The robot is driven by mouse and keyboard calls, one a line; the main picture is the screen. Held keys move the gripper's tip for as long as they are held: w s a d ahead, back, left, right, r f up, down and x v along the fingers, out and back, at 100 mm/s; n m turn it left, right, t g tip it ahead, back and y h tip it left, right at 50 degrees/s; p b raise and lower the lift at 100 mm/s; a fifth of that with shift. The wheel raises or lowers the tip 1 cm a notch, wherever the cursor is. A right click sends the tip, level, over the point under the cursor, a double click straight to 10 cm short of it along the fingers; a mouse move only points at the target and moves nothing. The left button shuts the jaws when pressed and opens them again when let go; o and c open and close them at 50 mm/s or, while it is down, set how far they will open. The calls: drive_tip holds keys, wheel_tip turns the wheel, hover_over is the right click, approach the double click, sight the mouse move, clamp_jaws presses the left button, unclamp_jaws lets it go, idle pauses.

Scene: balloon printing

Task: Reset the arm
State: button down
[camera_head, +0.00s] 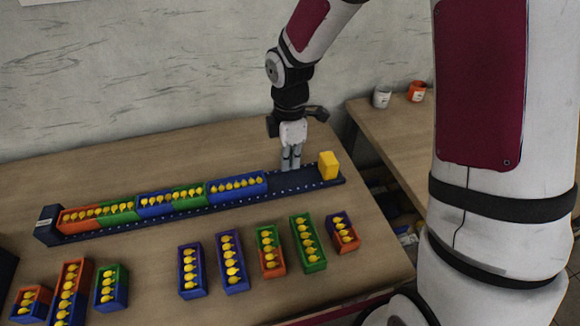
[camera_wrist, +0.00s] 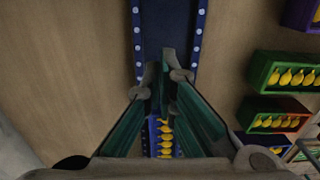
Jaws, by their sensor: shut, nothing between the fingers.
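My gripper (camera_head: 291,165) points down over the dark blue rail (camera_head: 311,180), over its bare stretch between the row of boxes and the yellow block (camera_head: 328,165). The fingers are shut and hold nothing. In the wrist view the closed fingertips (camera_wrist: 166,68) show above the same rail (camera_wrist: 170,25). A blue box (camera_head: 237,188) of yellow balloon-shaped pieces is the rightmost in the row on the rail, left of the gripper. Part of a box with yellow pieces (camera_wrist: 165,135) shows between the fingers in the wrist view, beyond them.
Several boxes with yellow pieces, such as a green one (camera_head: 308,243), stand on the wooden table (camera_head: 150,277) in front of the rail. A side table (camera_head: 395,125) at the right holds a white cup (camera_head: 382,97) and an orange cup (camera_head: 416,91). A wall rises behind.

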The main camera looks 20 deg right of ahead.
wheel_tip(320, 180, up, 6)
drive_tip(key=shift+r, duration=0.25)
drive_tip(key=s+d+r+m+t+h, duration=0.15)
drive_tip(key=s+d+r+m, duration=0.25)
drive_tip(key=s+r+m, duration=0.65)
drive_tip(key=s+d+r+m+t, duration=0.1)
drive_tip(key=s+r+m, duration=0.1)
drive_tip(key=s+m, duration=0.2)
drive_tip(key=s+r+m+t+y, duration=0.1)
drive_tip(key=s+r+m, duration=0.2)
drive_tip(key=s, duration=0.6)
drive_tip(key=shift+s+d+r+m+t+p, duration=0.15)
drive_tip(key=shift+s+d+m+t+p, duration=0.2)
drive_tip(key=shift+d+p, duration=0.1)
